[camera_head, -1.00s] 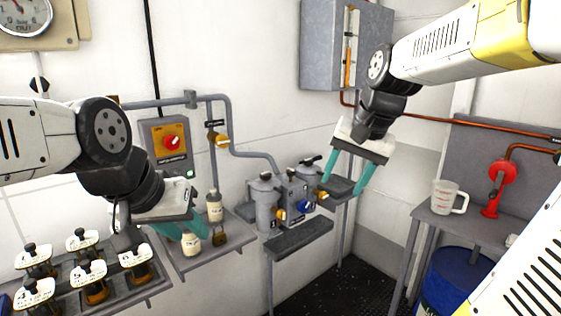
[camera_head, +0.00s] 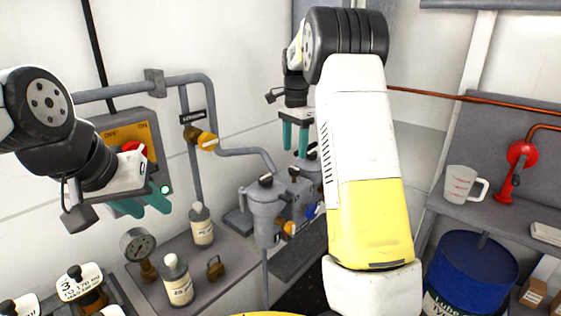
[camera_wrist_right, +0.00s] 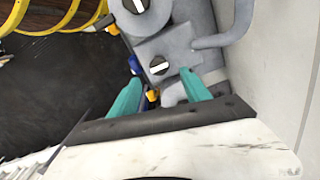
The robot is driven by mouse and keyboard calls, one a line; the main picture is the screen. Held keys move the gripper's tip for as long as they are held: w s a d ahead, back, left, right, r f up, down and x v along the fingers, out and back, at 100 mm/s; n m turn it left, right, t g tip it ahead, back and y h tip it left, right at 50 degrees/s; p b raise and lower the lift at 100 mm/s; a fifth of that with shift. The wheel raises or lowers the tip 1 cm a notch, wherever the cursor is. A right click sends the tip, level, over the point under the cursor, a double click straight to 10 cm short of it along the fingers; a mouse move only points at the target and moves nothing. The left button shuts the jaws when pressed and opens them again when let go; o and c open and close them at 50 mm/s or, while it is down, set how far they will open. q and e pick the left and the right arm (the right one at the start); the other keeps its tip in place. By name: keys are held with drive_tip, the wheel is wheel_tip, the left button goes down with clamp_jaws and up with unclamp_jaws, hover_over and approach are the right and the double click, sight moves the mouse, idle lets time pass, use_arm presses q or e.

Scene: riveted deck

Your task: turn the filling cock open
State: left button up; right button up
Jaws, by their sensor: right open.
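The grey twin-pot filter unit (camera_head: 265,208) stands on a shelf against the wall, partly behind my right arm in the head view. It carries a blue knob (camera_head: 311,211) and a small yellow-handled cock (camera_head: 289,228); I cannot tell which part is the filling cock. My right gripper (camera_head: 295,154) is open and empty above the unit. In the right wrist view its teal fingers (camera_wrist_right: 160,76) straddle a dark knob with a white mark (camera_wrist_right: 160,67); contact is unclear. The blue knob (camera_wrist_right: 134,64) is near the left fingertip. My left gripper (camera_head: 153,210) is open and empty.
A measuring jug (camera_head: 462,185) and red pump (camera_head: 515,165) stand right, above a blue drum (camera_head: 470,272).

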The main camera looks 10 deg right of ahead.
sight(294, 167)
wheel_tip(294, 167, down, 6)
drive_tip(key=shift+f, duration=0.25)
clamp_jaws()
idle(0.3)
